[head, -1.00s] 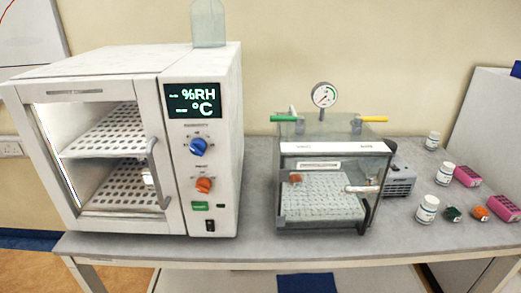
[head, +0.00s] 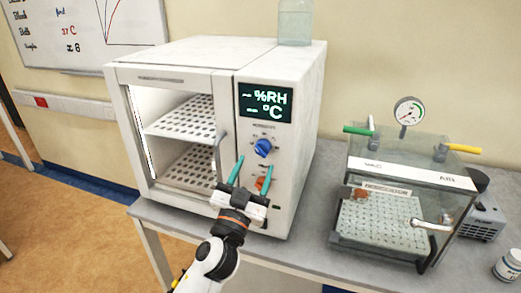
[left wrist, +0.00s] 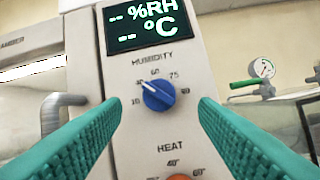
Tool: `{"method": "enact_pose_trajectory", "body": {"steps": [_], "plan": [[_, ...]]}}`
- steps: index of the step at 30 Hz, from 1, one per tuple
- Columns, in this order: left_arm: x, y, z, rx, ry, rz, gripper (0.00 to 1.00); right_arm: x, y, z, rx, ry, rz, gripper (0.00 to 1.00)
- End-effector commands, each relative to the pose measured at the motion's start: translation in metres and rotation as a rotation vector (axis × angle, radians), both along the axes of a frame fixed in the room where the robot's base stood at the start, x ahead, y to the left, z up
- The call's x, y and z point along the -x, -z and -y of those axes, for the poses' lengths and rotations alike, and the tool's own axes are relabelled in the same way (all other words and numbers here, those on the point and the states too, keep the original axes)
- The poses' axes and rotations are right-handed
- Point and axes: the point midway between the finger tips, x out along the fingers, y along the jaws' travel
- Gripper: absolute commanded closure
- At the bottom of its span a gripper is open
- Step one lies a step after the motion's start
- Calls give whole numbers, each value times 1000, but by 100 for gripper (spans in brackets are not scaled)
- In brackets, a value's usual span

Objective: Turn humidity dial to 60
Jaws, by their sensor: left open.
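The blue humidity dial (head: 263,148) is on the front panel of the white chamber (head: 205,60), below its dark display (head: 265,101). In the left wrist view the dial (left wrist: 158,96) has a white pointer aimed up-left, left of the 60 label (left wrist: 155,72). The display (left wrist: 143,22) reads dashes for %RH and °C. My left gripper (head: 253,168) is open in front of the panel, with teal fingers. In the left wrist view its fingers (left wrist: 160,105) lie left and right of the dial, apart from it. My right gripper is not in view.
The orange heat dial (left wrist: 180,177) is just below the humidity dial, partly hidden by my finger in the head view. The chamber's door handle (left wrist: 65,103) stands out to the left. A clear box with a gauge (head: 408,111) stands to the right on the grey bench.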

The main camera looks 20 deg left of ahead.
Motion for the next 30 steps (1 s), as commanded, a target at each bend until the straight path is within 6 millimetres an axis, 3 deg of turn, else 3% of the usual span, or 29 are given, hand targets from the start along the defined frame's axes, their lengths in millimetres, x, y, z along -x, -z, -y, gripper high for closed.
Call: {"method": "enact_pose_trajectory", "body": {"steps": [7,19,27,30], "plan": [[-32,-14,2,1,0,0,45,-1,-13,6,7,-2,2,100],[-38,-15,2,1,0,-1,45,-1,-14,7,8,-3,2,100],[-38,-15,2,1,0,-1,89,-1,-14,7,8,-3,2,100],[-38,-15,2,-1,0,-1,89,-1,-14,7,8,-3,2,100]]}}
